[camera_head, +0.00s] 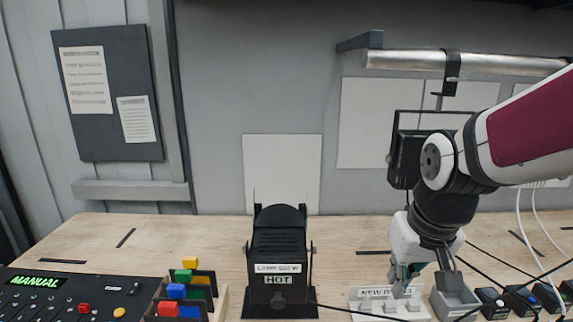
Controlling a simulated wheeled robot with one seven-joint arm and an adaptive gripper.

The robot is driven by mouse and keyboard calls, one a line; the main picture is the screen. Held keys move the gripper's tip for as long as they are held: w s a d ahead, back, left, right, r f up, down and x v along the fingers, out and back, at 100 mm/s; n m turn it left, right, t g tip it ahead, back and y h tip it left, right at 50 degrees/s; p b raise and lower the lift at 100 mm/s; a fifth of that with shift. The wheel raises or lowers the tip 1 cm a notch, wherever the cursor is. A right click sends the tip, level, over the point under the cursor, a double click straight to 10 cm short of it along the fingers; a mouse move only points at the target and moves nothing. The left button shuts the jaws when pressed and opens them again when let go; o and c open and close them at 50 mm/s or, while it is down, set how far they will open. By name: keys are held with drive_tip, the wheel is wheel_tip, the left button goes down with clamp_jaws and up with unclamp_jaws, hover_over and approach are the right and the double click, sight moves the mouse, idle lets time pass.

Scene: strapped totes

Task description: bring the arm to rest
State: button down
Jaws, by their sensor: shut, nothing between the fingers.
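My arm comes in from the right edge of the head view, with its dark red and white link bent down at a white joint. My gripper (403,282) points down at the right side of the bench, its fingers shut and empty. The fingertips are low over the white tray (390,308) with a label that seems to read "NEW BULBS". They overlap the tray in the picture, and I cannot tell whether they touch it. A small grey box (455,303) is just right of the gripper.
A black lamp (280,255) marked "HOT" stands mid-bench. Left are a rack of coloured blocks (187,290) and a control panel (65,298) reading "MANUAL". Several small dark boxes and cables lie at right. A metal tube (410,60) runs along the wall. The wooden bench (190,235) is clear at back left.

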drive_tip(key=s+r+t, duration=0.1)
drive_tip(key=s+r, duration=0.2)
drive_tip(key=s, duration=0.2)
drive_tip(key=s+r+t+b, duration=0.1)
drive_tip(key=s+r, duration=0.2)
drive_tip(key=s, duration=0.3)
drive_tip(key=shift+t, duration=0.3)
drive_tip(key=shift+d, duration=0.1)
